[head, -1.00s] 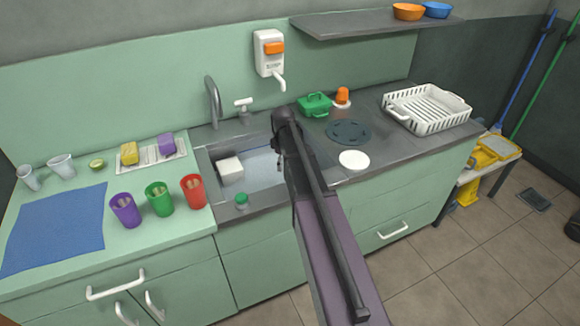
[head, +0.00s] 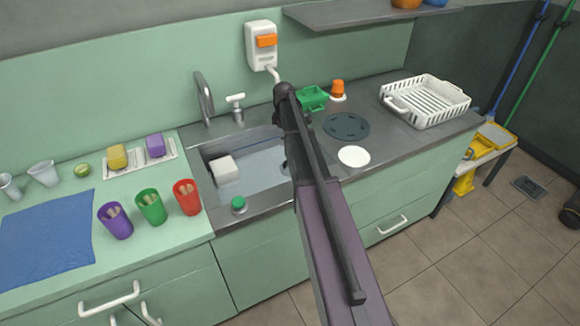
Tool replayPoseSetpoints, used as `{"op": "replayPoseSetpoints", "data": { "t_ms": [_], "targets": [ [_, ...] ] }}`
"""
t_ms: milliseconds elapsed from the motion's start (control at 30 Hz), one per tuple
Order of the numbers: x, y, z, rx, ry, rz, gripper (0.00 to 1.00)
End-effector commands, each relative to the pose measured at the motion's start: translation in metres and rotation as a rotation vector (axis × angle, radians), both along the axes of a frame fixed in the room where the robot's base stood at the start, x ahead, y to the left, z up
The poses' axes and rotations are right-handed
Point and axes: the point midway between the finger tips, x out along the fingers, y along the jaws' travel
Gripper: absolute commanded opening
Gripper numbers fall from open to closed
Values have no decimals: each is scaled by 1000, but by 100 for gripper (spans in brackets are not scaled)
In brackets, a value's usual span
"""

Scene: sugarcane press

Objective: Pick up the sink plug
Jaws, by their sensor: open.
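I cannot tell for sure which thing is the sink plug. A small round green piece (head: 238,205) with a pale base sits on the front rim of the sink (head: 262,206), at left. An orange knob on a white base (head: 338,90) stands on the counter behind the sink's right side. My arm reaches over the right part of the sink and hides some of the basin. Only a dark bit of my gripper (head: 285,165) shows beside the arm, low over the basin. It is apart from both small pieces. The gripper is open, and I see nothing held.
A white block (head: 224,169) lies in the basin's left part. A tap (head: 204,98) stands behind. Purple, green and red cups (head: 186,197) stand at left. A green box (head: 312,98), dark round plate (head: 346,127), white disc (head: 354,156) and white rack (head: 426,102) are at right.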

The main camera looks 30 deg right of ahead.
Motion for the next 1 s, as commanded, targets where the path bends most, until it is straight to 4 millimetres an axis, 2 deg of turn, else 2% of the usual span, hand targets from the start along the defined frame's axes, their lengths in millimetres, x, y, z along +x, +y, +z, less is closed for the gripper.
{"op": "replayPoseSetpoints", "data": {
  "t_ms": [267,1000],
  "targets": [
    [0,3,-11,0,0,2,60],
    [-1,5,-69,0,0,4,60]
  ]
}}
